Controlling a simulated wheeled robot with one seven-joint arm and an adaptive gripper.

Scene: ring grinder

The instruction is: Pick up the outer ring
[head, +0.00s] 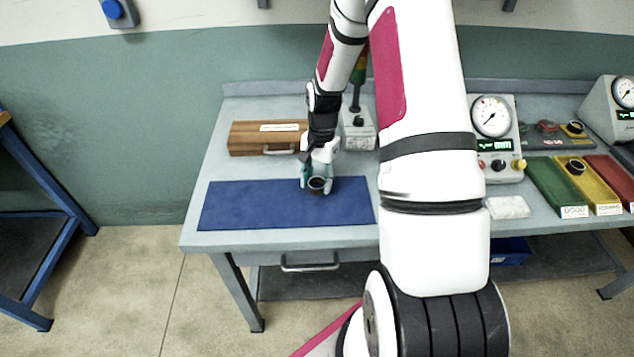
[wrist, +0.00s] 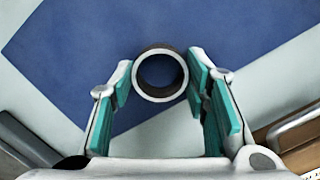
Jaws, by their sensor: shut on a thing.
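The outer ring is a short dark cylinder with a pale rim and an open centre. In the wrist view the outer ring (wrist: 160,98) sits between the teal pads of my gripper (wrist: 160,80), its open end facing the camera. In the head view the outer ring (head: 318,191) shows at the tips of my gripper (head: 316,182), over the blue mat (head: 245,204). My gripper is shut on the ring. Whether the ring touches the mat or hangs just above it cannot be told.
A wooden box (head: 250,138) with a handle stands behind the mat. A dial gauge (head: 490,137) stands right of my arm. Further right are green (head: 553,185), yellow (head: 598,186) and red (head: 612,177) trays. The mat's left half is clear. My arm hides part of the bench.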

